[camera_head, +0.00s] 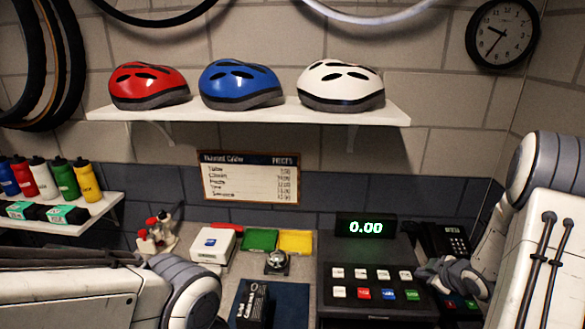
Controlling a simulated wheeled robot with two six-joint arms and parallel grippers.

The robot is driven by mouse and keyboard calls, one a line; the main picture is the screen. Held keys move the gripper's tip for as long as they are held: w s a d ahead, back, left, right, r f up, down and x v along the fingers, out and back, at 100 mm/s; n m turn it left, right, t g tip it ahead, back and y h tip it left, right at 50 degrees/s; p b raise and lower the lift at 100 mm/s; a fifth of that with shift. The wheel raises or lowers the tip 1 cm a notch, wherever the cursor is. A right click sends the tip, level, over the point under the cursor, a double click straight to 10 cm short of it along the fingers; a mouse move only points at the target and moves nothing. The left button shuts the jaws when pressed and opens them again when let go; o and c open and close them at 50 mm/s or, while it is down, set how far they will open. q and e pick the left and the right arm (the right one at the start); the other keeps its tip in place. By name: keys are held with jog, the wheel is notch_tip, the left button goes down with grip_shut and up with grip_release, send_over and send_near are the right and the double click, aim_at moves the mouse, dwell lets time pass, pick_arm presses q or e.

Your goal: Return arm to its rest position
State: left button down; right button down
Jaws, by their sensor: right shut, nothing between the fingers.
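My right gripper (447,277) is grey and shut, with nothing held. It is at the right end of the counter, in front of a black keypad device (447,238) and beside the black cash register (345,255). It partly hides the device; I cannot tell whether it touches it. My right arm comes in from the right edge. My left arm reaches in low from the left, and its gripper is out of the picture.
A black box (252,304) stands on a dark blue mat (291,302). Behind are a bell (277,262), a white box (212,245), and green (259,240) and yellow (296,242) trays. A helmet shelf (250,113) and a bottle shelf (98,213) are on the walls.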

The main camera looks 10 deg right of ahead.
jog(key=w+a+r+g+b, duration=0.1)
jog(key=w+a+b, duration=0.15)
jog(key=a, duration=0.85)
jog(key=s+a+m+g+b, duration=0.1)
jog(key=s+a+g+b, duration=0.35)
jog(key=a, duration=0.95)
jog(key=s+a+g+b, duration=0.1)
jog(key=s+a, duration=0.3)
jog(key=s, duration=0.4)
jog(key=s+a+g+y+b, duration=0.1)
jog(key=s+a, duration=0.3)
jog(key=s, duration=0.4)
jog(key=s+a+g+b, duration=0.1)
jog(key=s+a, duration=0.3)
jog(key=s, duration=0.4)
jog(key=shift+s+a+f+b, duration=0.15)
jog(key=shift+s+a+b, duration=0.25)
jog(key=shift+b, duration=0.15)
jog(key=shift+g, duration=0.25)
